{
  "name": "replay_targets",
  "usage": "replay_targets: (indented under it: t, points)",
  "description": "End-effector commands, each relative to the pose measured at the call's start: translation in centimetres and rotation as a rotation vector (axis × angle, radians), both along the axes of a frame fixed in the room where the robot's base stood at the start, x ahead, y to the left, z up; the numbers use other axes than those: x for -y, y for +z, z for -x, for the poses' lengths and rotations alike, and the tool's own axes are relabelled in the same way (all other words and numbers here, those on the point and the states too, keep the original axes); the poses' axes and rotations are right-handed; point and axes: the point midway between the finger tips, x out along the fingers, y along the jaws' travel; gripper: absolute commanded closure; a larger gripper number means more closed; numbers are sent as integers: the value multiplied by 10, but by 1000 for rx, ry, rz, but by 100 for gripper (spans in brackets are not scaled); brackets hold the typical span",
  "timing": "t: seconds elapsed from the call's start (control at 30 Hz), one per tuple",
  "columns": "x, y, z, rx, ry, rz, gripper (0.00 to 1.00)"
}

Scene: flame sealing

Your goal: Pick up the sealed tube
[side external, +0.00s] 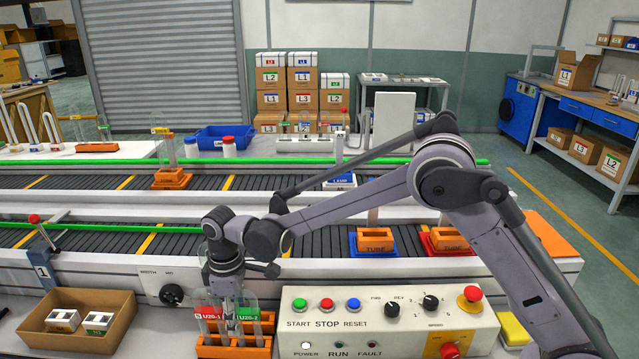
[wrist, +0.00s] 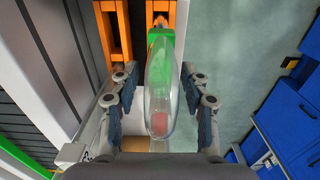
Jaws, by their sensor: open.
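Two clear tubes stand upright in an orange rack (side external: 235,349) at the front left of the side external view. One has a red U20-1 label (side external: 208,313), the other a green U20-2 label (side external: 248,313). My gripper (side external: 232,325) points down over this rack, among the tubes, and partly hides them. In the wrist view, a clear tube (wrist: 162,95) with green at its far part and a reddish patch near its close end lies between my open fingers (wrist: 159,105). Gaps show on both sides of it. I cannot tell which tube is sealed.
A control panel (side external: 385,318) with buttons and knobs stands close to the rack's right. A cardboard box (side external: 100,335) with small labelled boxes is at left. Conveyors with orange holders (side external: 375,241) run behind. Another tube stands in an orange holder (side external: 172,180) farther back.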

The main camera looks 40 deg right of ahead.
Motion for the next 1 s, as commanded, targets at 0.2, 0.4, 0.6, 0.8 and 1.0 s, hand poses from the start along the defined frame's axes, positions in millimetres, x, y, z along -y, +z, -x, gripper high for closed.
replay_targets:
  t: [0.2, 0.4, 0.6, 0.8, 1.0]
  points:
    - [0, 0, 0, 0, 0, 0, 57]
    - [0, 0, 0, 0, 0, 0, 100]
    - [0, 0, 0, 0, 0, 0, 100]
    - [0, 7, 0, 0, 0, 0, 100]
    - [0, 39, 0, 0, 0, 0, 100]
